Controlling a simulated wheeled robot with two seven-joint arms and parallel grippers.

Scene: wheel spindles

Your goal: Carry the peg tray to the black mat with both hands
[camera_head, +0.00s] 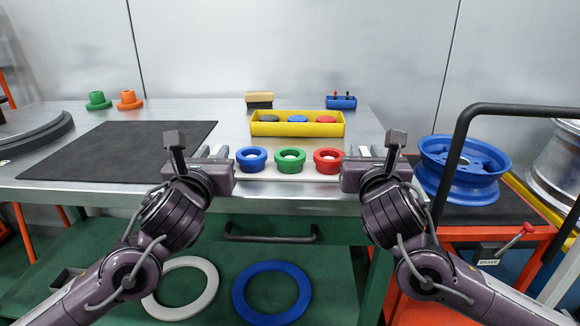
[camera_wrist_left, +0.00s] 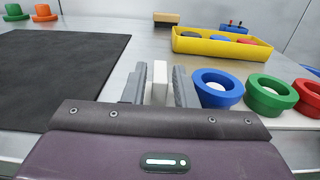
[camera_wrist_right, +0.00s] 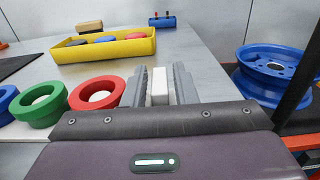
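The peg tray (camera_head: 262,175) is a white board at the table's front edge, carrying a blue ring (camera_head: 251,158), a green ring (camera_head: 290,160) and a red ring (camera_head: 327,161) in a row. A white upright handle stands at each end. My left gripper (camera_head: 212,152) is at the left end; its fingers stand either side of the left handle (camera_wrist_left: 160,82), with small gaps. My right gripper (camera_head: 366,152) is at the right end, its fingers likewise apart around the right handle (camera_wrist_right: 159,86). The black mat (camera_head: 120,150) lies flat and bare on the table to the left.
A yellow bin (camera_head: 297,130) with discs stands just behind the tray. A brush-like block (camera_head: 259,100) and a small blue holder (camera_head: 341,102) are further back. Green (camera_head: 98,101) and orange (camera_head: 130,100) flanged parts stand behind the mat. A blue wheel (camera_head: 462,170) sits on a cart at right.

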